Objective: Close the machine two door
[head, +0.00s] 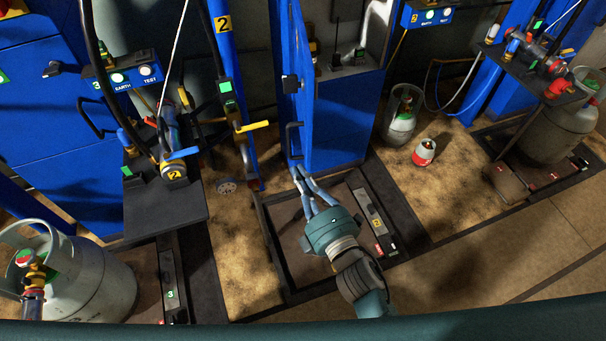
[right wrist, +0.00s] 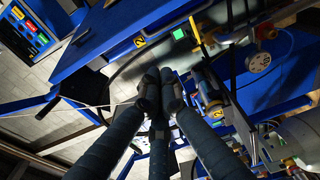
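The blue door (head: 306,95) of the machine two cabinet (head: 347,118) stands open, seen nearly edge-on in the head view. A black latch (head: 291,83) and a black handle (head: 293,140) are on its left face. My right gripper (head: 298,172) is just below the handle, by the door's lower edge; I cannot tell whether it touches the door. In the right wrist view its fingers (right wrist: 160,88) come together at the tips, with nothing visible between them. My left gripper is not in view.
A blue post (head: 225,60) marked 2 and a black stand (head: 165,205) are left of the door. A scale platform (head: 290,270) lies beneath my right arm. A grey cylinder (head: 402,120) and a small red-and-white canister (head: 424,152) stand right of the cabinet. A large cylinder (head: 95,280) is at lower left.

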